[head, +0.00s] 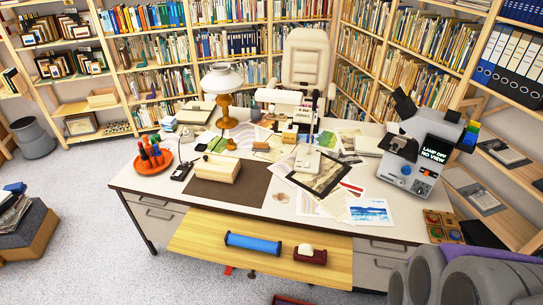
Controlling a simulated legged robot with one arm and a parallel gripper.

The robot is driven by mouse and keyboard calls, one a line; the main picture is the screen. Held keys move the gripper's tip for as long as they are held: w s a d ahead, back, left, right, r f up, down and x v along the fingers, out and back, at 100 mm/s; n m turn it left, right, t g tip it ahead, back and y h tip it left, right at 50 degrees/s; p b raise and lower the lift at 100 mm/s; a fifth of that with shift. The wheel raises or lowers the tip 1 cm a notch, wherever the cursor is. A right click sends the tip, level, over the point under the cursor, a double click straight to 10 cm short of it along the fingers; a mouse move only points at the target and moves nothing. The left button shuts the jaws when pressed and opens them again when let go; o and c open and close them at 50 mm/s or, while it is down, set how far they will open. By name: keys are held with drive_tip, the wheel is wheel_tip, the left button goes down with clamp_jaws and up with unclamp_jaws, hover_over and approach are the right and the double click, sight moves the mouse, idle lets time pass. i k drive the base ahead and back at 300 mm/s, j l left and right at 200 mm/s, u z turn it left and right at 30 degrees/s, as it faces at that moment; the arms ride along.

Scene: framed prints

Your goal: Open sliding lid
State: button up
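A cream box (217,168) lies on a dark brown mat (230,198) on the left half of the white desk (290,215). Its top looks closed, and I cannot tell from here whether that top is a sliding lid. No other lid stands out clearly. My gripper is not in view.
A yellow wooden board (210,240) juts from the desk's front, bearing a blue cylinder (252,243) and a dark red object (310,254). A lamp (222,80), papers, an orange tray (153,160) and a grey machine (412,155) crowd the desk. Floor at left is mostly clear.

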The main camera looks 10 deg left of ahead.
sight(219, 163)
drive_tip(key=u, duration=1.2)
drive_tip(key=i+j+u, duration=0.1)
drive_tip(key=j+u, duration=0.2)
drive_tip(key=i+j+u, duration=0.1)
drive_tip(key=j+u, duration=0.2)
drive_tip(key=j, duration=0.15)
drive_tip(key=i+j+u, duration=0.15)
drive_tip(key=j+u, duration=0.15)
drive_tip(key=i+j+u, duration=0.3)
drive_tip(key=i+j, duration=0.3)
drive_tip(key=i, duration=0.2)
drive_tip(key=i+l+z, duration=0.1)
drive_tip(key=i+z, duration=0.15)
drive_tip(key=z, duration=0.15)
drive_tip(key=i+z, duration=0.25)
drive_tip(key=z, duration=0.15)
drive_tip(key=i+j+z, duration=0.1)
drive_tip(key=i+z, duration=0.15)
drive_tip(key=z, duration=0.15)
drive_tip(key=i+l+z, duration=0.2)
drive_tip(key=i+z, duration=1.05)
drive_tip(key=z, duration=0.15)
